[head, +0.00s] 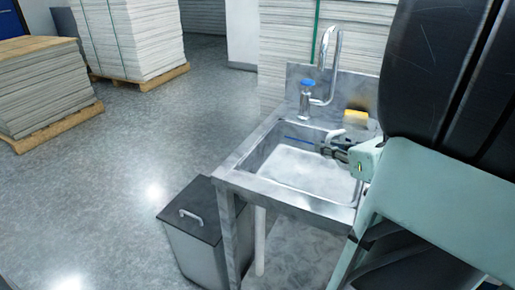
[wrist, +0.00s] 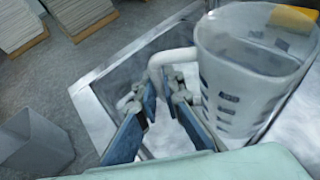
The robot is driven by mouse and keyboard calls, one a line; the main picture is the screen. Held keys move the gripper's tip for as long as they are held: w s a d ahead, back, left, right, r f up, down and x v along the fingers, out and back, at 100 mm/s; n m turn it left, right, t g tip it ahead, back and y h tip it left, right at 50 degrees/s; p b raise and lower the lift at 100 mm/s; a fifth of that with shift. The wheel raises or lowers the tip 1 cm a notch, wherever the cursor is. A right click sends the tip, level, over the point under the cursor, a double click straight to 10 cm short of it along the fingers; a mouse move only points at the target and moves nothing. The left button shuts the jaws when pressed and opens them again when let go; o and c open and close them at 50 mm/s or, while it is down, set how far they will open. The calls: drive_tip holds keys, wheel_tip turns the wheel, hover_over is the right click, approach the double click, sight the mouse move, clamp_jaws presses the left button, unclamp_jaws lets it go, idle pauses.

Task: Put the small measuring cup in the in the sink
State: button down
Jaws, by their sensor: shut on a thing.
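The small measuring cup (wrist: 250,75) is translucent white with dark blue markings and a white handle (wrist: 165,58). In the wrist view it hangs at the right, beside my gripper (wrist: 168,100). The two blue-padded fingers are shut on the handle. The metal sink (head: 285,196) has a rectangular basin. In the head view my gripper (head: 330,149) is over the basin area, with the pale handle just above the fingers. Most of the cup is hard to make out there. Its height above the basin floor is unclear.
A chrome faucet (head: 328,50) with a blue-topped knob (head: 308,86) stands at the sink's back. A yellow sponge (head: 355,117) lies on the back right ledge. A grey bin (head: 195,235) stands left of the sink. Paper stacks on pallets stand behind; the floor at left is clear.

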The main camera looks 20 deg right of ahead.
drive_tip(key=shift+w+d+f+b, duration=0.1)
drive_tip(key=shift+w+f+b, duration=1.4)
drive_tip(key=shift+w+f, duration=1.75)
drive_tip(key=shift+w+d+f+b, duration=0.1)
drive_tip(key=shift+w+f+b, duration=1.35)
drive_tip(key=shift+w+f, duration=1.7)
drive_tip(key=shift+w+r, duration=0.1)
drive_tip(key=shift+w, duration=0.05)
drive_tip(key=c, duration=2.5)
unclamp_jaws()
drive_tip(key=o, duration=0.4)
